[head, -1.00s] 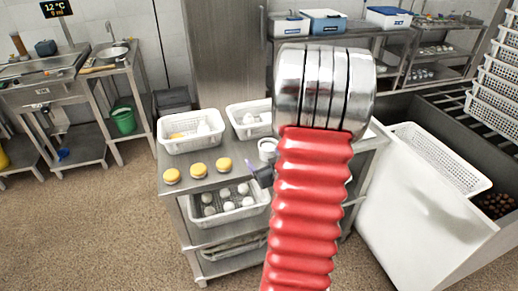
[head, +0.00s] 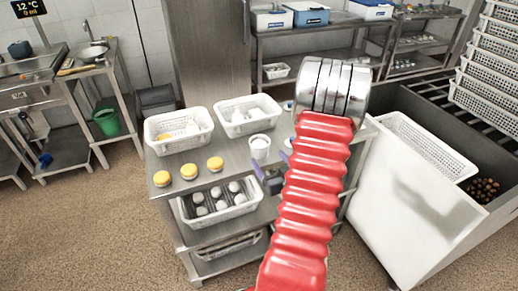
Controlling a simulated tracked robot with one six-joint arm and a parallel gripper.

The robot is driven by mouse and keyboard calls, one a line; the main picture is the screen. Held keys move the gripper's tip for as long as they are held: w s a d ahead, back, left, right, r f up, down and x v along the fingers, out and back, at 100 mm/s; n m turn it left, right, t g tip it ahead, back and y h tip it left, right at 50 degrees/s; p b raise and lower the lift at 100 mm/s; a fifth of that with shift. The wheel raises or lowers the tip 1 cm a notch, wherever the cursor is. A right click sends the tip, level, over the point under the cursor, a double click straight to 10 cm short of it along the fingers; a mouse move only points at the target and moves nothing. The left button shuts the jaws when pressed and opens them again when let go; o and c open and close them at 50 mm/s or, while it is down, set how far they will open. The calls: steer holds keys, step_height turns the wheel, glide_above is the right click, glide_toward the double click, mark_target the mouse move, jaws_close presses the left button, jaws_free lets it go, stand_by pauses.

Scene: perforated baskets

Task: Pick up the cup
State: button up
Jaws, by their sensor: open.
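A white cup (head: 260,146) stands upright on the steel cart top (head: 228,160), right of the yellow-topped items and in front of the white baskets. My gripper (head: 270,160) is just in front of and to the right of the cup. Its purple fingers are spread apart and nothing shows between them. Whether a finger touches the cup cannot be told. My red arm hides part of the gripper and the cart's right side.
Three yellow-topped round items (head: 188,171) stand on the cart's front left. Two white perforated baskets, left (head: 178,141) and right (head: 246,127), stand behind. A basket of several white items (head: 216,213) is on the shelf below. A large white bin (head: 400,215) stands at right.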

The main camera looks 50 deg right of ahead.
mark_target(264, 153)
steer(key=x, duration=0.7)
steer(key=shift+w+d, duration=0.15)
steer(key=shift+w, duration=0.25)
steer(key=shift+x, duration=2.65)
steer(key=shift+f, duration=0.1)
steer(key=c, duration=1.1)
